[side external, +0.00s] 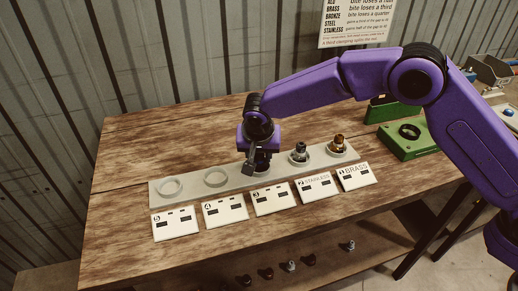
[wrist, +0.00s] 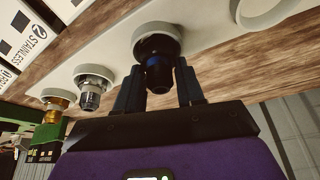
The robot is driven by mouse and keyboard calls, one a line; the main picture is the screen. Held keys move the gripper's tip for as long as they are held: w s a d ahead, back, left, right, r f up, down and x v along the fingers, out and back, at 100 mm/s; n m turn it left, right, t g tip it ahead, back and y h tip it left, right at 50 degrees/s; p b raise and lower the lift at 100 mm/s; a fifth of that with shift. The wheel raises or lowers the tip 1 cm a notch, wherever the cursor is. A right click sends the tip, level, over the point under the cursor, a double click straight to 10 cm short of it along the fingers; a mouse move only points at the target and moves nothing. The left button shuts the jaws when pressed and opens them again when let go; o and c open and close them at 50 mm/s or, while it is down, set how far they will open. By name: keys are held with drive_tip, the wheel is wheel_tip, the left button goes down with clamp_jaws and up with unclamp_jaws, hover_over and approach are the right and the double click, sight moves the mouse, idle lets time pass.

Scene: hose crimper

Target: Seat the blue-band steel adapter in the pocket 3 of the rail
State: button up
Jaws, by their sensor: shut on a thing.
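The pale rail (side external: 195,183) lies along the table with a row of ring pockets. My gripper (side external: 257,163) is low over pocket 3, behind the label card marked 3 (side external: 273,198). In the wrist view my gripper (wrist: 158,72) is shut on a dark adapter (wrist: 159,78), with a finger on each side. The adapter's far end meets the ring of pocket 3 (wrist: 150,28) and lines up with its opening. I cannot tell whether it is fully down.
Pocket 2, marked STAINLESS, holds a grey and dark fitting (side external: 300,148). Pocket 1, marked BRASS, holds a brass fitting (side external: 338,142). Pockets 4 (side external: 215,177) and 5 (side external: 170,187) are empty. A green fixture (side external: 408,140) stands at the right. Several small fittings lie on the lower shelf.

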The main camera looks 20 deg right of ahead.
drive_tip(key=shift+f, duration=0.15)
drive_tip(key=o, duration=1.3)
drive_tip(key=shift+c, duration=0.2)
drive_tip(key=v, duration=1.7)
drive_tip(key=shift+r, duration=0.25)
